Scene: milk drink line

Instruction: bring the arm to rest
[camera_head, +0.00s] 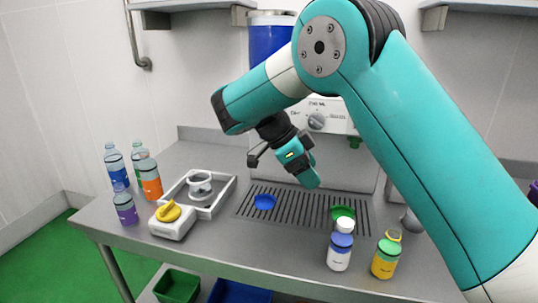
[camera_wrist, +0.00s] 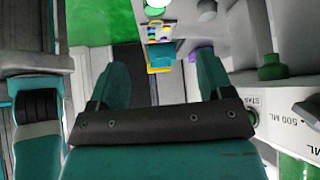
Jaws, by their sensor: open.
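My arm reaches in from the right of the head view and bends over the bench in front of the dispensing machine (camera_head: 345,125). My gripper hangs above the drip grate (camera_head: 290,213), apart from it and from the things on it. The wrist view shows both fingers of my gripper (camera_wrist: 162,78) spread apart with nothing between them. The machine's panel with its "500 ML" marking (camera_wrist: 300,115) lies close on the right in that view. A green nozzle (camera_wrist: 272,68) shows beside it.
Shelves hang above.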

